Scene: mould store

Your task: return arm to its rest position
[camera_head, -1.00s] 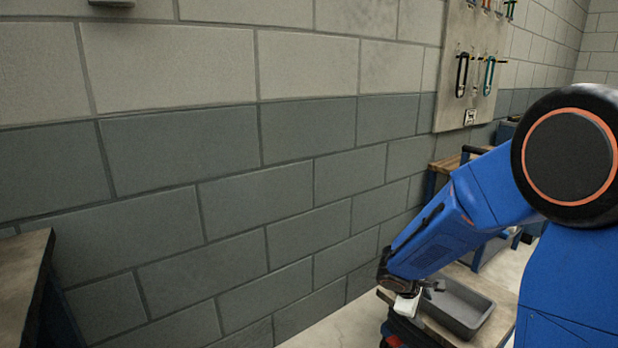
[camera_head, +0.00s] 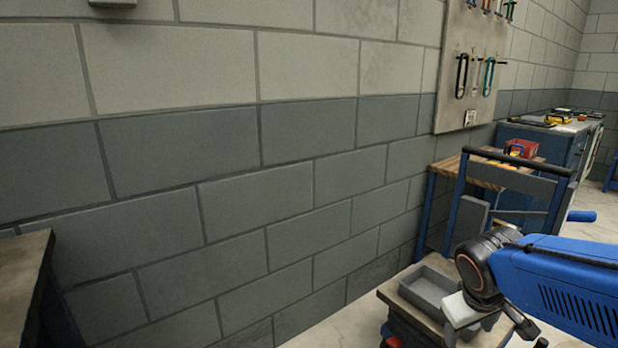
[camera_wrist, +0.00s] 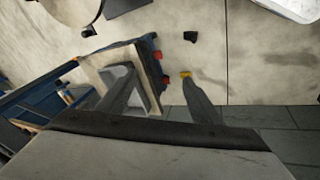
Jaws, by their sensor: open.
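My blue arm (camera_head: 570,285) reaches in from the right edge in the head view, with its wrist low over the right side of a small cart. My gripper (camera_wrist: 158,78) shows in the wrist view with its two dark fingers spread apart. Nothing is held between them. In the head view the fingers are small and partly cut off near the bottom edge, so their opening is hard to see there.
A grey tray (camera_head: 428,289) sits on the wooden-topped cart (camera_head: 392,292), close to my wrist. A workbench (camera_head: 447,170) and blue cabinets (camera_head: 545,140) stand behind. A brick wall (camera_head: 230,220) fills the left. A table edge (camera_head: 25,255) is at far left.

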